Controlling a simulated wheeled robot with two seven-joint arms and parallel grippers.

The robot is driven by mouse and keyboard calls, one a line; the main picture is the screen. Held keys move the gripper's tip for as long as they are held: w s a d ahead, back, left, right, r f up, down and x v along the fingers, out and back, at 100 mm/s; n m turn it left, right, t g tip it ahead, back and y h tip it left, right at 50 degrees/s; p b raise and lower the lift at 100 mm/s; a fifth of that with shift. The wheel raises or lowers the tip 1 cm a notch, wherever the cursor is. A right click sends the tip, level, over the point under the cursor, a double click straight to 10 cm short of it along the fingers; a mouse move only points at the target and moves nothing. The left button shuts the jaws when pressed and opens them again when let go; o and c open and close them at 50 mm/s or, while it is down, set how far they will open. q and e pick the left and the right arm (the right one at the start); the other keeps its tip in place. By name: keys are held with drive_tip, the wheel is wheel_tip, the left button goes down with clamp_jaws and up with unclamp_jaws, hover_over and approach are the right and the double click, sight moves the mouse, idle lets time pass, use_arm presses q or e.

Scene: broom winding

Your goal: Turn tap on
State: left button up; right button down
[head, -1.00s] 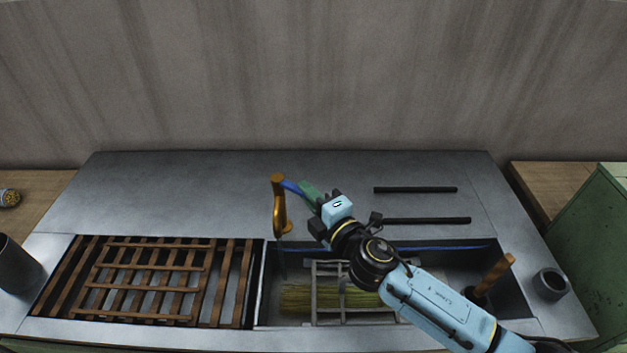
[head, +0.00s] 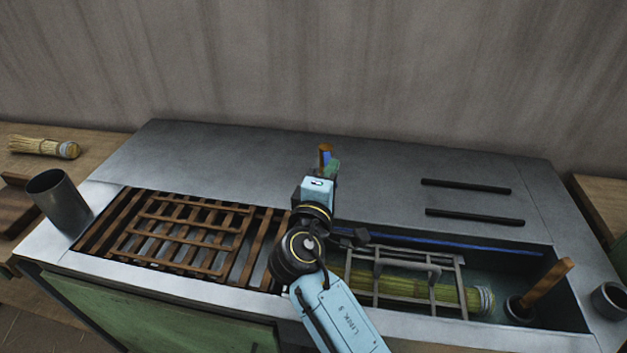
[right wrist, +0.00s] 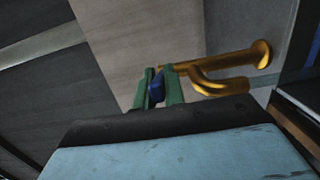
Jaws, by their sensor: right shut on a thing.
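The tap is a brass pipe with a blue handle at its top. In the head view the top of the tap (head: 325,150) shows just beyond my right gripper (head: 332,168), which hides most of its body. In the right wrist view the curved brass tap (right wrist: 225,85) is on the right. There the green fingers of my right gripper (right wrist: 157,90) are shut on the blue handle (right wrist: 156,92), one finger on each side. My left gripper is in neither view.
A slatted wooden rack (head: 185,228) covers the left basin. The right basin holds a metal frame (head: 405,262) over a straw bundle (head: 400,288) and a wooden-handled tool (head: 545,285). A dark cup (head: 60,200) stands at the left. Two black bars (head: 466,186) lie at the back right.

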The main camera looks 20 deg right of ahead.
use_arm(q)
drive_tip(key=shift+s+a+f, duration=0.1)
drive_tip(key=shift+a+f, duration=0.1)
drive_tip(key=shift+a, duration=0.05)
use_arm(e)
drive_tip(key=shift+a+h, duration=0.1)
drive_tip(key=shift+h, duration=0.2)
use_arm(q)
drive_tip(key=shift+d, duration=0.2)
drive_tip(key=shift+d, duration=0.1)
use_arm(e)
drive_tip(key=c, duration=1.5)
unclamp_jaws()
drive_tip(key=shift+w, duration=0.1)
drive_tip(key=shift+a, duration=0.1)
